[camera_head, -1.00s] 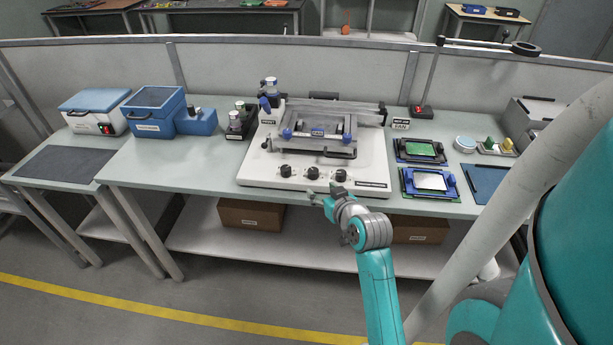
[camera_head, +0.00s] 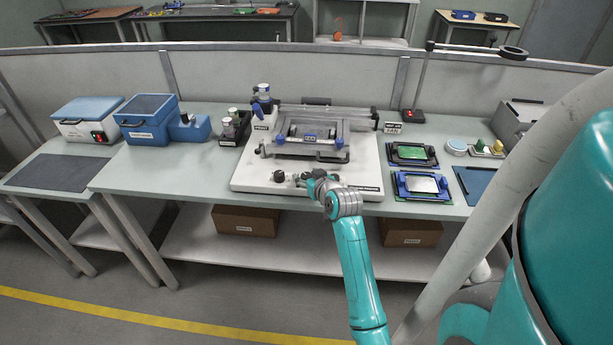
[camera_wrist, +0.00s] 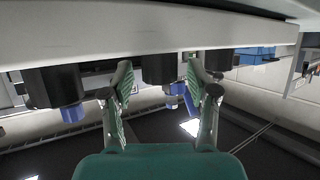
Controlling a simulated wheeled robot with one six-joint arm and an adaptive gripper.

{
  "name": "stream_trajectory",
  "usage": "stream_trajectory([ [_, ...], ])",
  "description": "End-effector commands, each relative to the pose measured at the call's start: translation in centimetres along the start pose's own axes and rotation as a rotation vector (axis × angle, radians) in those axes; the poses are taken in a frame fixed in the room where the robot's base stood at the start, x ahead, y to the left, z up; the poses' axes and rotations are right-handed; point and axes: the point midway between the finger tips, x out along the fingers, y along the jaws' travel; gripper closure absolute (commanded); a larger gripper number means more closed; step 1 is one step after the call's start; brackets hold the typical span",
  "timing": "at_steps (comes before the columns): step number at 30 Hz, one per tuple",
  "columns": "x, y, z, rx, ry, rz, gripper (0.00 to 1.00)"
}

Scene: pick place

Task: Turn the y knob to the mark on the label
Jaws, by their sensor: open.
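The white printer-like machine (camera_head: 250,182) stands on the bench with a row of dark knobs along its front. The left knob (camera_head: 279,176) shows in the head view; my gripper (camera_head: 303,180) covers the knobs to its right. In the wrist view my gripper (camera_wrist: 157,78) is open, with a black knob (camera_wrist: 158,68) between and beyond its two green-padded fingers. I cannot tell whether they touch it. Another black knob (camera_wrist: 50,87) is to the left of the fingers. The knob labels and marks are too small or hidden to read, so I cannot tell which knob is y.
The clamp frame (camera_head: 310,135) sits on the machine behind the knobs. A green circuit board (camera_head: 412,153) and a board holder (camera_head: 424,185) lie to the right. Blue boxes (camera_head: 146,118) stand to the left. The bench's front strip is clear.

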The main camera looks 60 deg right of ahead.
Motion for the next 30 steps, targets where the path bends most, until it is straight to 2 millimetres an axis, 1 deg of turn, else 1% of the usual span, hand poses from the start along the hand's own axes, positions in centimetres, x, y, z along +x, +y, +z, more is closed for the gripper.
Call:
stream_trajectory([
  [3,0.61,-0.02,-0.05,-0.001,0.0,0.0,0.41],
  [11,0.73,-0.03,-0.03,-0.001,0.0,0.0,0.41],
  [12,0.72,-0.02,-0.02,-0.001,0.0,0.0,0.43],
  [14,0.72,-0.03,-0.02,-0.001,0.0,0.0,0.58],
  [15,0.71,-0.02,-0.02,-0.001,0.0,0.0,0.68],
  [17,0.71,-0.02,-0.03,-0.001,0.0,0.0,0.83],
  [18,0.71,-0.02,-0.02,-0.001,0.0,0.0,0.93],
  [19,0.71,-0.02,-0.02,-0.001,0.0,0.0,1.0],
  [30,0.71,-0.16,0.0,0.013,0.0,0.035,1.0],
])
